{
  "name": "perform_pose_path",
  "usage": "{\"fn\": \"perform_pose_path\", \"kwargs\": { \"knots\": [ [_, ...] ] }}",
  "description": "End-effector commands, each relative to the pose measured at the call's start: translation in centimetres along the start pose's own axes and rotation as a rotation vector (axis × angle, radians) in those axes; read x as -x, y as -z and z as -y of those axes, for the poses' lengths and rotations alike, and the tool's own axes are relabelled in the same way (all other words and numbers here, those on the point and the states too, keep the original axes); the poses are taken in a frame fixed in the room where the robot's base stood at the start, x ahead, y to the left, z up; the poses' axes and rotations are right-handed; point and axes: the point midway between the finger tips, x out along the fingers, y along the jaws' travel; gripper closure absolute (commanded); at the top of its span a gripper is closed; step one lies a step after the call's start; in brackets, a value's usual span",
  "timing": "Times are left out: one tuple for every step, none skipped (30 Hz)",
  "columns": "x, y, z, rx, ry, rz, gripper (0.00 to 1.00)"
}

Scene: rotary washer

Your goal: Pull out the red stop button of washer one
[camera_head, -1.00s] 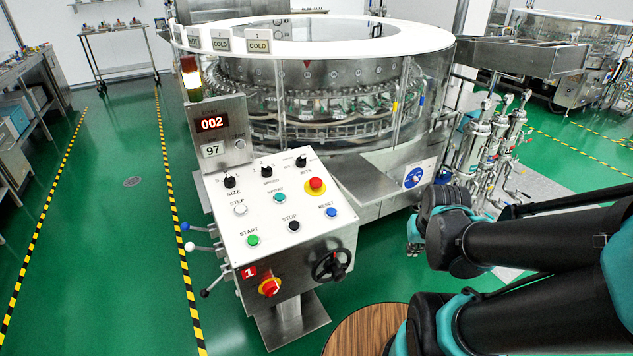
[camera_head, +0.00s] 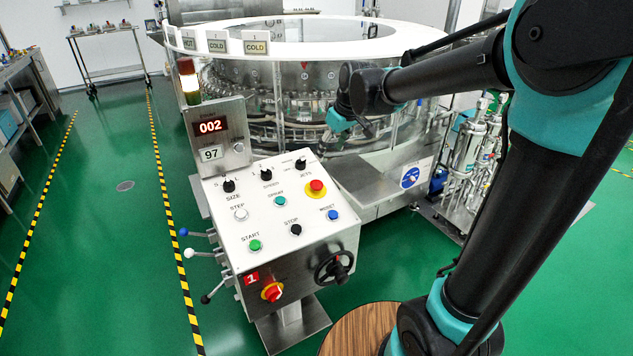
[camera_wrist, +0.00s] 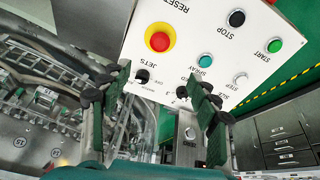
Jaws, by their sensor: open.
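The red stop button (camera_head: 316,187), a red mushroom head on a yellow ring, is at the right side of the white top of washer one's control panel (camera_head: 265,215). A red "1" label (camera_head: 251,279) is on the panel's front. In the wrist view the red button (camera_wrist: 159,37) shows top centre, beyond the tip of the left finger. My gripper (camera_head: 337,122) is up behind and to the right of the panel, in front of the washer drum, apart from the button. In the wrist view my gripper (camera_wrist: 162,82) has its two fingers spread, with nothing between them.
The round washer (camera_head: 290,85) with its white rim stands behind the panel. A display post (camera_head: 218,135) reading 002 rises at the panel's back left. Other buttons and knobs sit close to the red button. A red-yellow switch (camera_head: 272,292) and a black handwheel (camera_head: 334,268) are on the front.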

Motion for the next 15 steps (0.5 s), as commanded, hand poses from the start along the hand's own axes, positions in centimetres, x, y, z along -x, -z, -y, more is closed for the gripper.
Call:
{"fn": "perform_pose_path", "kwargs": {
  "knots": [
    [-0.3,0.1,0.0,0.003,0.001,0.0,0.39],
    [-0.6,0.1,0.0,0.002,0.001,0.0,0.39],
    [-1.1,0.1,0.0,0.002,0.0,0.0,0.39],
    [-1.5,0.1,0.0,0.001,0.0,0.0,0.39],
    [-2.0,0.1,0.0,0.001,0.0,0.0,0.39],
    [-2.7,0.1,0.0,0.001,0.0,0.0,0.39],
    [-3.2,0.1,0.0,0.001,0.0,0.0,0.39],
    [-3.8,0.0,0.0,0.001,0.0,0.0,0.39],
    [-4.5,0.1,0.0,0.001,0.0,0.0,0.39],
    [-5.1,0.0,0.0,0.001,0.0,0.0,0.39],
    [-5.7,0.0,0.0,0.001,0.0,0.0,0.39],
    [-6.4,0.0,0.0,0.0,0.0,0.0,0.39],
    [-6.9,0.0,0.0,0.0,-0.001,0.0,0.39],
    [-7.5,0.0,-0.1,0.0,-0.001,0.0,0.39],
    [-8.2,0.0,-0.1,0.0,-0.001,0.0,0.39]
  ]
}}
